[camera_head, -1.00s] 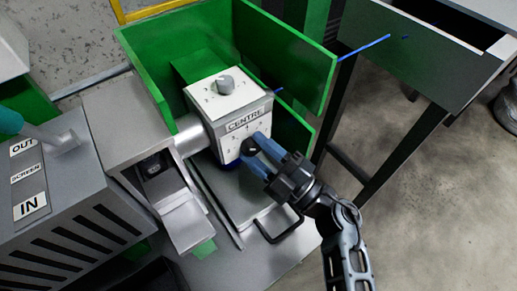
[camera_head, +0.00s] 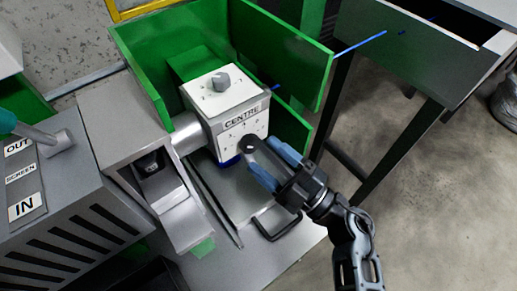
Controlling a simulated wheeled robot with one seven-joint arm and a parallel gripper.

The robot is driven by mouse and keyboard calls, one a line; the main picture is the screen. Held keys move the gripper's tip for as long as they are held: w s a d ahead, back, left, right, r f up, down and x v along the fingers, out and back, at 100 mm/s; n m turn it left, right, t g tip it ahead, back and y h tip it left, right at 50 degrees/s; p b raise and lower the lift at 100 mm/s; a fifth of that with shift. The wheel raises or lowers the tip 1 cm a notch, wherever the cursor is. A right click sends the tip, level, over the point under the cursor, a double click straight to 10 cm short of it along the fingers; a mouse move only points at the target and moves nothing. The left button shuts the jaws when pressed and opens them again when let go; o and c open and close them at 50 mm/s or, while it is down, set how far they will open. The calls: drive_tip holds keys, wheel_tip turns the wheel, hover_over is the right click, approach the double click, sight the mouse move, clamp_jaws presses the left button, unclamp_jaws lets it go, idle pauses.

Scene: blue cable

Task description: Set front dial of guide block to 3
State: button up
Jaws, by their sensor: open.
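The guide block (camera_head: 226,115) is a white box with a "CENTRE" label on its front. A grey knob (camera_head: 221,80) sits on its top face. The front dial (camera_head: 249,144) is a dark-centred round knob low on the front face, with small marks around it too small to read. Which mark it points at cannot be told. My gripper (camera_head: 261,153) is open, its two blue fingers at the lower right of the front dial. The fingertips are close to the dial, and whether they touch it is unclear.
Green panels (camera_head: 280,50) stand behind and right of the block. A blue cable (camera_head: 360,46) runs out to the right. A grey machine with IN and OUT labels (camera_head: 25,206) stands left. A black handle (camera_head: 277,225) lies below my gripper.

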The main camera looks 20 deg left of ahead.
drive_tip(key=v, duration=0.4)
drive_tip(key=shift+d, duration=0.15)
idle(0.4)
drive_tip(key=s+d+r+m+t+h, duration=0.2)
drive_tip(key=s+d+m+t+h, duration=0.1)
drive_tip(key=s+d+m+h, duration=0.3)
drive_tip(key=s+d+r+m+t+h, duration=0.2)
drive_tip(key=s+d+m+h, duration=0.5)
drive_tip(key=s+d+m, duration=0.4)
drive_tip(key=s+d+r+m+t+h, duration=0.3)
drive_tip(key=s+d+m+t+h, duration=0.1)
drive_tip(key=s+d+m+h, duration=0.3)
drive_tip(key=s+d+m, duration=0.2)
drive_tip(key=s+d, duration=0.2)
drive_tip(key=s, duration=0.1)
drive_tip(key=shift+r, duration=0.15)
